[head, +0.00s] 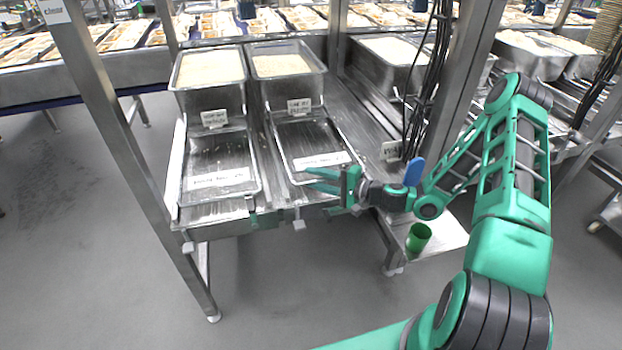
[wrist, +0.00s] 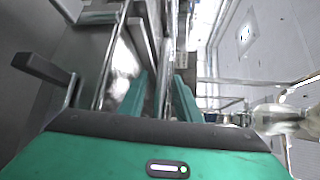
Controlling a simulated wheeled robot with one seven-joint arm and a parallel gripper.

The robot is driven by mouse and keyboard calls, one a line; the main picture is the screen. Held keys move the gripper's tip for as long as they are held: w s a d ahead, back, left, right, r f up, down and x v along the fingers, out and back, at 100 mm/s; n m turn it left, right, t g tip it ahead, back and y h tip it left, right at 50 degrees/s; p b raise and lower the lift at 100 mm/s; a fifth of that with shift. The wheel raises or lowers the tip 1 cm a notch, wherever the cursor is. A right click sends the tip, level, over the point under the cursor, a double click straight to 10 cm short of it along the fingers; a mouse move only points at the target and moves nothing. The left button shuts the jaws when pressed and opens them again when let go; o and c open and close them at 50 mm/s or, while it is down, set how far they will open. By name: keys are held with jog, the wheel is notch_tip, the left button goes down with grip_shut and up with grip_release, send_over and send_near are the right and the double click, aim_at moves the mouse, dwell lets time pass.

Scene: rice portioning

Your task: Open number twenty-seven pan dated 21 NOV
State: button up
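Two shallow metal pans lie side by side at the front of the rack in the head view: a left pan (head: 205,150) and a right pan (head: 290,130). Each has a white label near its front edge, the left label (head: 220,177) and the right label (head: 321,160); the writing is too small to read surely. My gripper (head: 313,179) is at the front edge of the right pan, fingers pointing left and apart, with nothing seen between them. In the wrist view the gripper (wrist: 160,85) also shows two separated green fingers beside metal edges. Contact with the pan cannot be told.
Behind stand two deep pans of rice, left (head: 210,68) and right (head: 283,65), with small labels. A rack post (head: 130,140) rises at left. A green cup (head: 418,237) sits on a low shelf at right. The floor in front is clear.

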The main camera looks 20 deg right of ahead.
jog(key=shift+w+a+f, duration=0.1)
jog(key=shift+w+a, duration=0.35)
jog(key=c, duration=0.7)
grip_shut()
jog(key=shift+s+f, duration=0.15)
